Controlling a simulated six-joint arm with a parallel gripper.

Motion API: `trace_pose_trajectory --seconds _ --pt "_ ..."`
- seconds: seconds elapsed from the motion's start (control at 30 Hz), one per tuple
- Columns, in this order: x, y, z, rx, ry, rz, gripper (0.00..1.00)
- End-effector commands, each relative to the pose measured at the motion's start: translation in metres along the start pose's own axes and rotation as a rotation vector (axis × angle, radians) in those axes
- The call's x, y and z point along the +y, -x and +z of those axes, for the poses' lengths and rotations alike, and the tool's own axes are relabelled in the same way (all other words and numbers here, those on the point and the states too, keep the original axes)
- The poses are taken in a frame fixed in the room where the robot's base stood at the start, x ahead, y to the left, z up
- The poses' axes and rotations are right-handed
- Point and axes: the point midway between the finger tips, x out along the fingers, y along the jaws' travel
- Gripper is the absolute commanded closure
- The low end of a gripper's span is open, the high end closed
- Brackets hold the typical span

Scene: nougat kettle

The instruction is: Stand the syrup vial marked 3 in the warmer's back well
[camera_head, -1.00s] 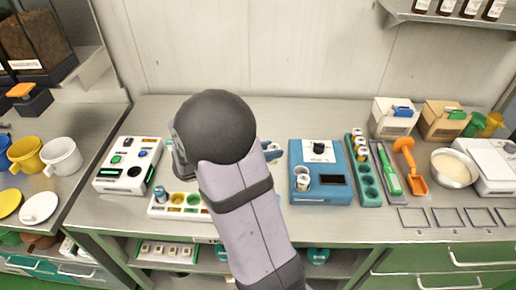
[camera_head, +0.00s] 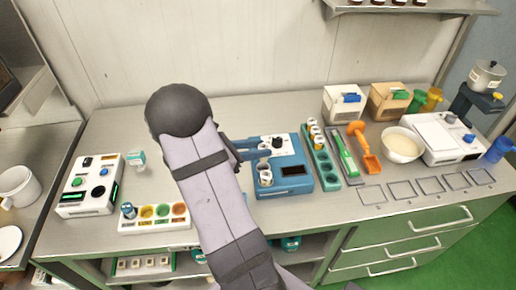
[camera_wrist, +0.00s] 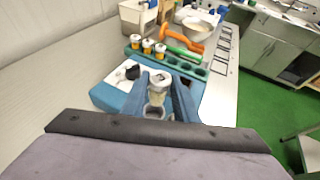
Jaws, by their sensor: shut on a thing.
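The blue warmer (camera_head: 290,187) stands mid-bench with a white top plate, a black knob and a dark display; it also shows in the wrist view (camera_wrist: 108,97). My gripper (camera_head: 262,152) is over its left side, shut on a white-capped vial (camera_wrist: 159,82) with a pale yellowish body. The held vial is upright at the back well; I cannot tell whether its base is inside the well. Its mark is not readable. The fingers hide the back well's rim.
A green rack (camera_head: 326,172) with several vials stands right of the warmer, then a green-handled tool (camera_head: 346,157) and an orange scoop (camera_head: 366,150). A white tray with coloured wells (camera_head: 155,225) and a white device (camera_head: 90,186) are left. Bench behind the warmer is clear.

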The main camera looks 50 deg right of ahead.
Motion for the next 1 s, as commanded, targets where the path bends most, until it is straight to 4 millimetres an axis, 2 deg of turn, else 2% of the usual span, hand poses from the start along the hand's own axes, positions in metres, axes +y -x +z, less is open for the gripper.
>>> trace_pose_trajectory --seconds 0.6,1.0 --pt "0.0 -0.019 -0.045 0.0 0.001 0.001 0.95" --pt "0.0 -0.02 -0.05 0.0 0.001 0.001 0.95"
